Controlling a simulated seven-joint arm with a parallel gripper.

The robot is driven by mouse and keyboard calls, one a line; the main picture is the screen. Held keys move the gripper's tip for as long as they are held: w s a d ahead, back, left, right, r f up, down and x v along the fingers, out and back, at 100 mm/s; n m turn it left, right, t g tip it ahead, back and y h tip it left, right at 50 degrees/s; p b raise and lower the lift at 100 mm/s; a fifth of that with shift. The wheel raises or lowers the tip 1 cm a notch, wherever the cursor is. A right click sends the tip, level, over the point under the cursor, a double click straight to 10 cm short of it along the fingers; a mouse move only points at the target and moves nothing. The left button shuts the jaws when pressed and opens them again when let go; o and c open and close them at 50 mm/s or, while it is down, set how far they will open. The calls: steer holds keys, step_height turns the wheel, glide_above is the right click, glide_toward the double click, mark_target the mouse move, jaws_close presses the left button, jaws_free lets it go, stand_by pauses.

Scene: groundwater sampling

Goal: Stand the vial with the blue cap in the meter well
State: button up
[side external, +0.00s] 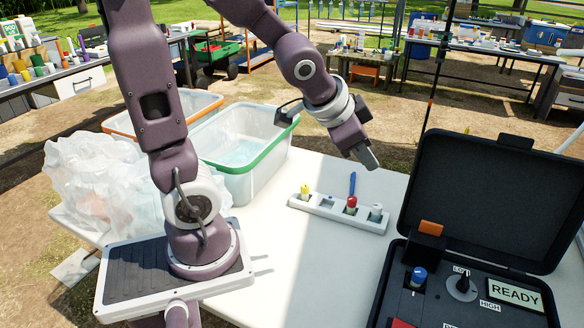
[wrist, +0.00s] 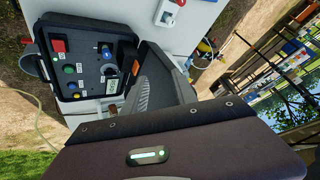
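The blue-capped vial (side external: 418,276) stands in the well of the black meter case (side external: 455,295), near its left side, below an orange-topped block. It looks upright; its lower part is hidden in the well. Its blue cap also shows in the wrist view (wrist: 106,52). My gripper (side external: 370,158) is in the air above and behind the white rack, well away from the vial. I see nothing held in it. Its fingers are seen edge-on in the side view, so their gap is unclear; they also show in the wrist view (wrist: 158,82).
The white rack (side external: 325,212) holds yellow-, red- and pale-capped vials, with an empty slot among them. A blue pen-like object (side external: 352,183) is just behind it. The meter's open lid (side external: 490,200) rises high at right. A green-rimmed tub (side external: 245,150) and plastic bag (side external: 95,185) are left.

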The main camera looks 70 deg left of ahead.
steer(key=s+d+r+n+g+h, duration=0.1)
steer(key=s+d+r, duration=0.1)
steer(key=s, duration=0.6)
steer(key=s+d+r+n+g, duration=0.1)
steer(key=s+d, duration=0.3)
steer(key=s, duration=0.4)
steer(key=shift+s+d+r+n+h, duration=0.3)
steer(key=shift+s+d+r+h, duration=0.1)
steer(key=shift+r, duration=0.15)
steer(key=shift+a, duration=0.1)
